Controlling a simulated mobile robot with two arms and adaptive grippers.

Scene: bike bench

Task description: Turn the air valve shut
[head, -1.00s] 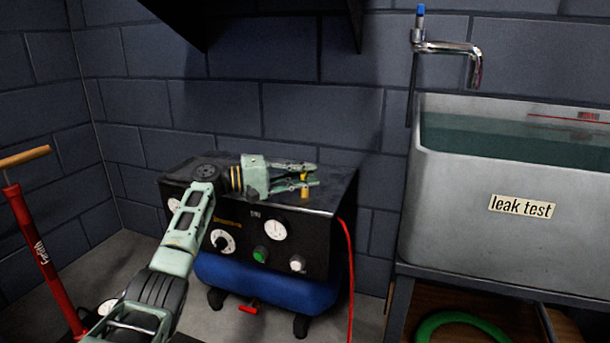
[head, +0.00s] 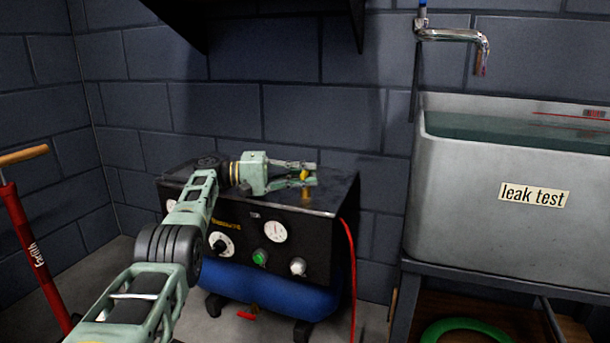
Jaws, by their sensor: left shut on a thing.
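The black compressor (head: 325,210) stands against the back wall, with dials and knobs on its front and a blue tank (head: 275,287) below. The air valve shows as a small yellow handle (head: 305,175) above a brass body (head: 306,194) near the top front edge. My left gripper (head: 310,174) comes over the compressor from the left, pointing right, and is shut on the yellow handle. The fingers hide part of the handle, so I cannot tell its exact angle. My right gripper is not in view.
A red hose (head: 350,270) hangs down the compressor's right side. A red pump (head: 34,250) stands at the left. A grey sink (head: 450,200) labelled "leak test" stands at the right, under a tap (head: 455,36). A dark shelf bracket is above.

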